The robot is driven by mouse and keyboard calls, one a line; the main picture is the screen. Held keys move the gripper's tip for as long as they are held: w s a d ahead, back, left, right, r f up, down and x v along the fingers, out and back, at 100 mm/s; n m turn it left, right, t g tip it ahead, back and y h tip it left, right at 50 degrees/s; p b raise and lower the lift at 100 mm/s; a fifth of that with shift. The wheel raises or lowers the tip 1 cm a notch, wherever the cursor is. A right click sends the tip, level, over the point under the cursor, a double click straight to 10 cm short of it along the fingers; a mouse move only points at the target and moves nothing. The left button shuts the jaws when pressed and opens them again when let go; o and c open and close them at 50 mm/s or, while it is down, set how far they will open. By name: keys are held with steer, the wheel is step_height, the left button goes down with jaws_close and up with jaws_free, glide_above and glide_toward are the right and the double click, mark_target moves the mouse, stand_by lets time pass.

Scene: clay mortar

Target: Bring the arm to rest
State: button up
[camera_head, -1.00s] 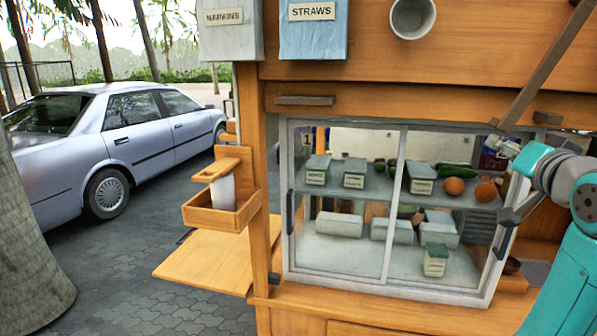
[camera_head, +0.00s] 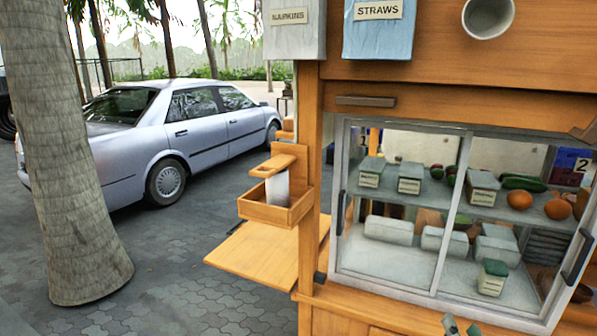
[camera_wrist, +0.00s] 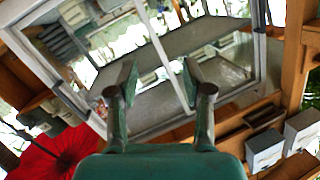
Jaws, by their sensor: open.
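My gripper (camera_wrist: 157,80) shows in the wrist view with its two dark green fingers spread apart and nothing between them. Beyond the fingers is the glass display case (camera_wrist: 140,112), seen tilted; I cannot tell the exact gap to it. In the head view the same case (camera_head: 450,215) stands on the wooden cart, and two small grey-green tips, probably my fingertips, show at the bottom edge in front of it. The rest of my arm is out of the head view.
A wooden box holder (camera_head: 272,212) and a side shelf (camera_head: 262,256) stick out left of the case. A palm trunk (camera_head: 68,150) and a silver car (camera_head: 165,135) stand at left. The paving between is clear. In the wrist view a red round thing (camera_wrist: 62,150) lies lower left.

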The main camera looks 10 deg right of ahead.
steer(key=s+a+f+n+y, duration=0.2)
steer(key=s+a+f+n, duration=0.1)
steer(key=s+a+f, duration=1.05)
steer(key=s+a+n+y, duration=0.1)
steer(key=s+a+n, duration=0.1)
steer(key=s, duration=0.9)
steer(key=s+a+f+n+g+y, duration=0.1)
steer(key=s+a+n, duration=0.1)
steer(key=s, duration=1)
steer(key=shift+s+a+f+n+y, duration=0.2)
steer(key=shift+a+n+y, duration=0.2)
steer(key=shift+a, duration=0.35)
